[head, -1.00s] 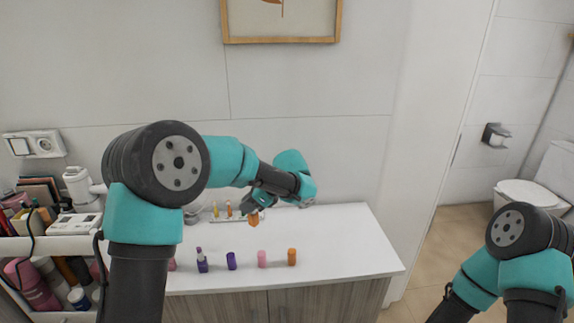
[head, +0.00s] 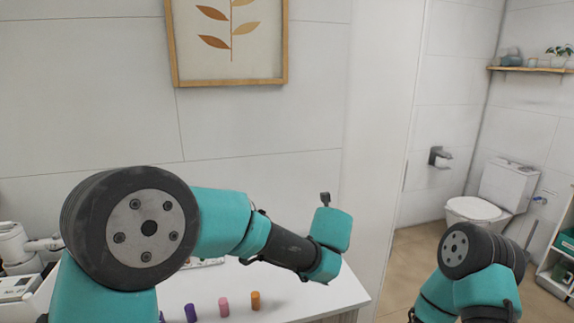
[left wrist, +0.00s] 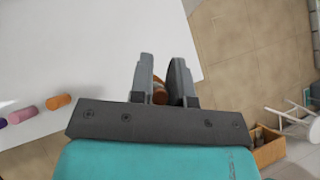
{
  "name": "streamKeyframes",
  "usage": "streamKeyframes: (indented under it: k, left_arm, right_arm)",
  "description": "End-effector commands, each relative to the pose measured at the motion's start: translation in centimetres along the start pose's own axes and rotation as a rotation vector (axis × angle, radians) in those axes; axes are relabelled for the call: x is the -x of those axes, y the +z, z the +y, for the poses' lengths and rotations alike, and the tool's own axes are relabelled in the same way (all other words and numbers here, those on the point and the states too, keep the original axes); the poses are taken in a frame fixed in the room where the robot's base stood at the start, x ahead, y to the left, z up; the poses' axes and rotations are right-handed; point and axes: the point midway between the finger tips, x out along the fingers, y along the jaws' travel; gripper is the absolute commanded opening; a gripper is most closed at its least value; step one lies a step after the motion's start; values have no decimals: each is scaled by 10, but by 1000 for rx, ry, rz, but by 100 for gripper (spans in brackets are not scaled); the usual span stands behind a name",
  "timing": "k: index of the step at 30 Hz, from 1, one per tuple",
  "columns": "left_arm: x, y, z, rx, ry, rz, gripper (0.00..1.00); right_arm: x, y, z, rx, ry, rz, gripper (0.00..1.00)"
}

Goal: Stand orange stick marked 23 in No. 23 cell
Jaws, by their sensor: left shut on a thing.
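In the left wrist view my left gripper (left wrist: 161,80) is shut on an orange stick (left wrist: 159,96). Only a small part of the stick shows between the fingers, and no number on it can be read. In the head view my left arm reaches right over the white counter; its fingers and the held stick are hidden behind my arm. A pale rack edge (head: 208,262) shows just below my forearm, at the back of the counter. Its cells and their numbers are hidden. My right gripper is out of view.
In the left wrist view, the counter's edge and the floor (left wrist: 245,60) lie near my fingers.

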Motion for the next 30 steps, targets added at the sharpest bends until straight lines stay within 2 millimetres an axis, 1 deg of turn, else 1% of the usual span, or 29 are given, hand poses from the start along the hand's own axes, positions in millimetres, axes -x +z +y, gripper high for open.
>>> streamKeyframes:
  k: [1, 3, 6, 9, 12, 21, 24, 26, 29, 30]
  left_arm:
    - [7, -3, -21, -67, -67, -1, 0]
    - [15, -8, -46, -154, -155, -1, 0]
    - [27, -16, -76, -260, -262, 0, 0]
    - [35, -22, -94, -328, -329, 0, 0]
    - [39, -24, -101, -356, -359, 0, 0]
    - [39, -25, -102, -364, -366, 0, 0]
    - [39, -24, -100, -360, -363, 0, 0]
    - [39, -23, -94, -353, -357, 0, 0]
    - [38, -20, -76, -332, -339, 1, 0]
    - [37, -19, -66, -322, -328, 2, 0]
  right_arm:
    - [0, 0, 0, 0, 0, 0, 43]
    - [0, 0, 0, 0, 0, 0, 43]
    - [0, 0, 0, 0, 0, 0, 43]
    - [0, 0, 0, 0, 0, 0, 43]
    - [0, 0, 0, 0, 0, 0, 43]
    - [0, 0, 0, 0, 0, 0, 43]
    - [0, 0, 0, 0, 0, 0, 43]
    - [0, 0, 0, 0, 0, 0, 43]
    - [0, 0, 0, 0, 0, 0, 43]
    - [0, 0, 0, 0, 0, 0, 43]
